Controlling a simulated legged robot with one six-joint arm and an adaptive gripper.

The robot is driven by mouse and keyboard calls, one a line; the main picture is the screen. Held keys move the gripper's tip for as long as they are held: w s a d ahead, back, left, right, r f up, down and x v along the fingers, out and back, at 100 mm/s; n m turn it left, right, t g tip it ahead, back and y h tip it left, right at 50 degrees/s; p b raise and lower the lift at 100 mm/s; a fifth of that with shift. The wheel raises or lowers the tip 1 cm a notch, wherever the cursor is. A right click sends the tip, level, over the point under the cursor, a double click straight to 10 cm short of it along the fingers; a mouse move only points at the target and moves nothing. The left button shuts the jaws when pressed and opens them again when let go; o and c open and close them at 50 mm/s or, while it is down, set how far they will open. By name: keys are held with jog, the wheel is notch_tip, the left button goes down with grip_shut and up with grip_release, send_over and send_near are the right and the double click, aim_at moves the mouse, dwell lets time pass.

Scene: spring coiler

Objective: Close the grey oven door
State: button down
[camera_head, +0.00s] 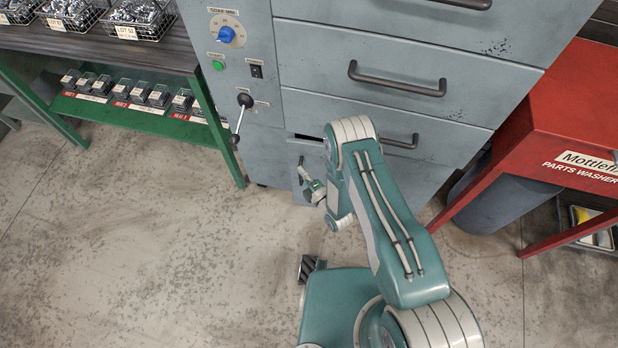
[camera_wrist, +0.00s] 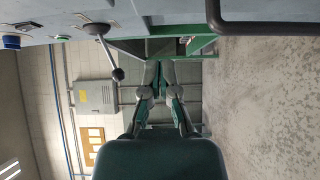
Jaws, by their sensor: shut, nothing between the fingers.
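The grey oven (camera_head: 300,55) fills the top middle of the head view, its front made of stacked grey panels. Dark bar handles sit on the middle panel (camera_head: 397,79) and the lower panel (camera_head: 455,143); my arm covers part of the lower one. I cannot tell which panel is the door or how far any stands open. My gripper (camera_head: 308,185) is low in front of the oven's lower left. In the wrist view my gripper (camera_wrist: 160,72) is shut and empty, with the grey front along the top and a dark handle (camera_wrist: 265,27) at upper right.
A lever with a black knob (camera_head: 245,100) sticks out left of the panels, below a blue dial (camera_head: 226,34) and green button (camera_head: 218,65). A green-legged bench (camera_head: 125,120) stands left, a red parts washer (camera_head: 580,110) right. The floor (camera_head: 130,250) at left is clear.

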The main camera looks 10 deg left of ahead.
aim_at(292, 147)
jog(key=w+a, duration=0.1)
jog(key=w, duration=0.1)
jog(key=w+a, duration=0.1)
jog(key=w, duration=0.1)
jog(key=w+a, duration=0.1)
jog(key=shift+w, duration=0.4)
jog(key=shift+w+d, duration=0.2)
jog(key=shift+w, duration=0.15)
jog(key=shift+a, duration=0.2)
